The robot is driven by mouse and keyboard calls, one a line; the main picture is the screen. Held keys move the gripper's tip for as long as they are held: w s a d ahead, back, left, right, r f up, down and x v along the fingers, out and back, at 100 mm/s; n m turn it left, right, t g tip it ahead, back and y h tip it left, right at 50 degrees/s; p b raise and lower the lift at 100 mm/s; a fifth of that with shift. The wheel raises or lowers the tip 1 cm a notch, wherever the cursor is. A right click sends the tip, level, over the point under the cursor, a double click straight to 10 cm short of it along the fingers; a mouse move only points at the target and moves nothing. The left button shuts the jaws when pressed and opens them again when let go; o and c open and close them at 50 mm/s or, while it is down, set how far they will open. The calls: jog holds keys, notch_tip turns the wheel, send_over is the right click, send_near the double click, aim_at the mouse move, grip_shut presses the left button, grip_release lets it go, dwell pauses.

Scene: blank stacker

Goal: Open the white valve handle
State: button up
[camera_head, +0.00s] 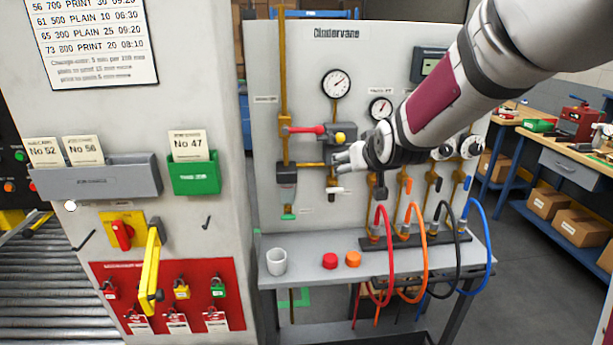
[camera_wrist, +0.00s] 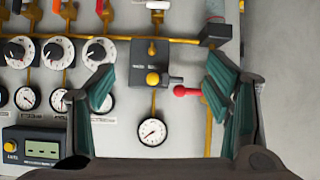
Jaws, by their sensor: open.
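The white valve handle (camera_head: 338,190) sits low on the pale panel, below a dark regulator block, on a short vertical pipe. It also shows at the top edge of the wrist view (camera_wrist: 158,5), partly cut off. My gripper (camera_head: 345,158) is in front of the panel, just above the white handle in the head view. In the wrist view my gripper (camera_wrist: 163,88) has its two fingers wide apart with nothing between them. The white handle lies beyond the fingertips, apart from them.
A red lever (camera_head: 305,129) and a yellow knob (camera_head: 340,138) are close to my gripper. A round gauge (camera_head: 336,83) sits above. A shelf (camera_head: 300,272) below holds a white cup (camera_head: 276,261) and red and orange caps. Coloured hoses (camera_head: 425,255) loop at the right.

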jog(key=w+f+t+p, duration=0.1)
jog(key=w+f+t, duration=0.1)
jog(key=w+f, duration=0.4)
jog(key=t+p, duration=0.4)
jog(key=t, duration=0.1)
send_near(335, 191)
jog(key=shift+m, duration=0.4)
jog(key=w+b, duration=0.2)
jog(key=w, duration=0.9)
jog(key=shift+b, duration=0.3)
jog(key=c, duration=1.2)
